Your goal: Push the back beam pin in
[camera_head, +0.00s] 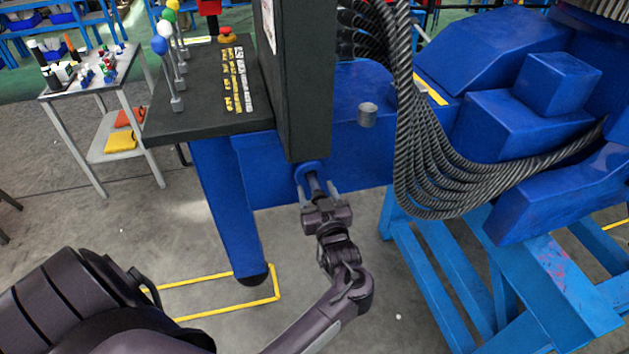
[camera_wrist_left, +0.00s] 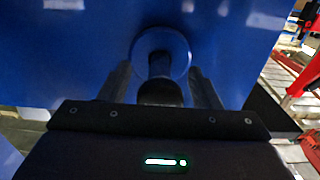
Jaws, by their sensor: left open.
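A dark round pin (camera_head: 313,183) sticks out of a blue ring (camera_head: 304,168) on the blue beam (camera_head: 270,165), under the dark upright cabinet. In the left wrist view the pin (camera_wrist_left: 160,88) stands in the middle, its far end inside the blue ring (camera_wrist_left: 176,40). My left gripper (camera_head: 319,187) is at the pin, with one finger on each side. In the left wrist view the left gripper (camera_wrist_left: 163,82) is open, with gaps between the fingers and the pin. The gripper's body hides the pin's near end. My right gripper is not in view.
A short grey cylinder (camera_head: 367,115) sits on the beam to the right. Thick dark cables (camera_head: 420,170) hang right of it. A control panel (camera_head: 205,85) with levers is at upper left. A blue leg (camera_head: 228,210) and a blue trestle (camera_head: 480,280) flank open floor.

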